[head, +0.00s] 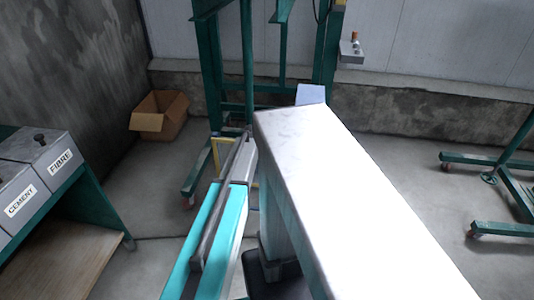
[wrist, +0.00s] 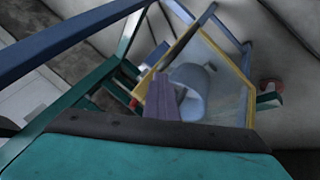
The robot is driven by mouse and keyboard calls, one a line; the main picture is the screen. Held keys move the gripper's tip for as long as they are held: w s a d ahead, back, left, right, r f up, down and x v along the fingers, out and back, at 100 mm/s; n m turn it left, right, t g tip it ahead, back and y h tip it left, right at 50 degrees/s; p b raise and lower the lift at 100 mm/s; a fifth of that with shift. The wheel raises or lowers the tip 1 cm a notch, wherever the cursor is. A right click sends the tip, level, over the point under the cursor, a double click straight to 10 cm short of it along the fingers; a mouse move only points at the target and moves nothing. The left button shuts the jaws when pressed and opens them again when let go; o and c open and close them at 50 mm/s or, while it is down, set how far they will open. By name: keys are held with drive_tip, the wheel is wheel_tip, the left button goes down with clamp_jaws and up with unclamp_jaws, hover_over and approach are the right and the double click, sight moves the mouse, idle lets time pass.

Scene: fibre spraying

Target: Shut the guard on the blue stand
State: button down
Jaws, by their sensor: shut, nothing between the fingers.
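In the wrist view the guard (wrist: 248,93) is a clear panel in a yellow frame, seen tilted. Blue bars of the stand (wrist: 68,42) cross the upper left and meet the frame's upper corner. A pale blue rounded thing (wrist: 192,92) shows at the panel. My gripper (wrist: 163,88) shows as a narrow grey-purple shape, shut and empty, in front of the guard's left part; I cannot tell whether it touches. In the head view a bit of yellow frame (head: 217,142) shows beyond my arm; the rest and my gripper are hidden. How far the guard stands open is unclear.
In the head view a green steel frame (head: 213,70) stands behind, with a cardboard box (head: 160,114) to its left. A bench with cement (head: 22,198) and fibre (head: 56,158) bins is at left. Green wheeled legs (head: 500,165) stand at right. Floor between is clear.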

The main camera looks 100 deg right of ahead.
drive_tip(key=shift+s+d+r, duration=0.2)
drive_tip(key=shift+d+r, duration=0.1)
drive_tip(key=shift+d, duration=0.2)
drive_tip(key=a+r, duration=0.7)
drive_tip(key=a, duration=0.3)
drive_tip(key=shift+w+a+r+b, duration=0.2)
drive_tip(key=shift+w+a+b, duration=0.05)
drive_tip(key=shift+b, duration=0.1)
